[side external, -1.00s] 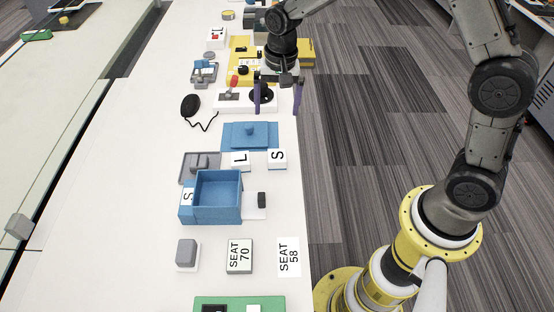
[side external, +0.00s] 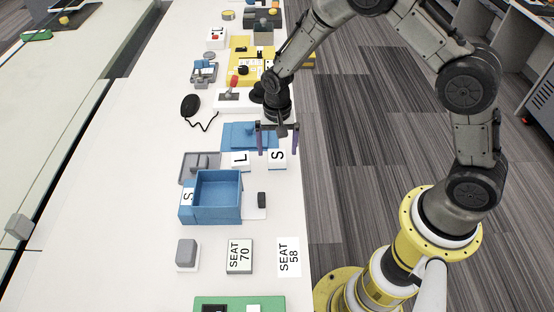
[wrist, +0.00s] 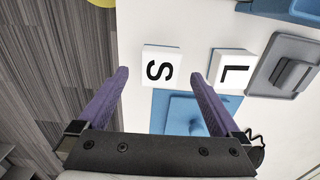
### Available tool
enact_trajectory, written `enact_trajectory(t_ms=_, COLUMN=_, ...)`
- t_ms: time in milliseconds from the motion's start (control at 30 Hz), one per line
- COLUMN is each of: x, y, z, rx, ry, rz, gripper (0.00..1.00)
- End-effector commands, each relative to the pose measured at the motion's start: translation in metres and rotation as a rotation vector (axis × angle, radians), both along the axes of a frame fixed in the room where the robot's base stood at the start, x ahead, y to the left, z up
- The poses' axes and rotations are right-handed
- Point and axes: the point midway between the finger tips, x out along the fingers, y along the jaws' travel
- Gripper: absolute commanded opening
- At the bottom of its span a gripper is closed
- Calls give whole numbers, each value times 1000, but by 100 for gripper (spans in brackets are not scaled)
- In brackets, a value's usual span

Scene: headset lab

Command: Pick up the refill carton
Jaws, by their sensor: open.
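No label reads "refill", so I cannot tell for sure which thing is the refill carton. Two small white boxes stand side by side, one marked S (side external: 277,160) and one marked L (side external: 240,161). My gripper (side external: 277,150) is open and empty above the S box. In the wrist view the S box (wrist: 161,66) shows between and beyond the fingertips (wrist: 160,73), apart from them. The L box (wrist: 229,72) lies just right of the right finger, which is close to its edge in that view.
A blue lidded piece (side external: 262,135) lies behind the boxes. The table's right edge is close to the S box.

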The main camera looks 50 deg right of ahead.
Motion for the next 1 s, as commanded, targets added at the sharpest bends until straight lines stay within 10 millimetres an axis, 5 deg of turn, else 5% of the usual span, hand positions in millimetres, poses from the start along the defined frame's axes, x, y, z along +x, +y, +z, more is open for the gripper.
enact_trajectory(t_ms=200, x=-1, y=2, z=-30, rx=-1, ry=4, rz=0, gripper=100)
enact_trajectory(t_ms=533, x=-1, y=2, z=-35, rx=0, ry=0, rz=0, gripper=98)
enact_trajectory(t_ms=1000, x=-1, y=2, z=-35, rx=0, ry=0, rz=0, gripper=14)
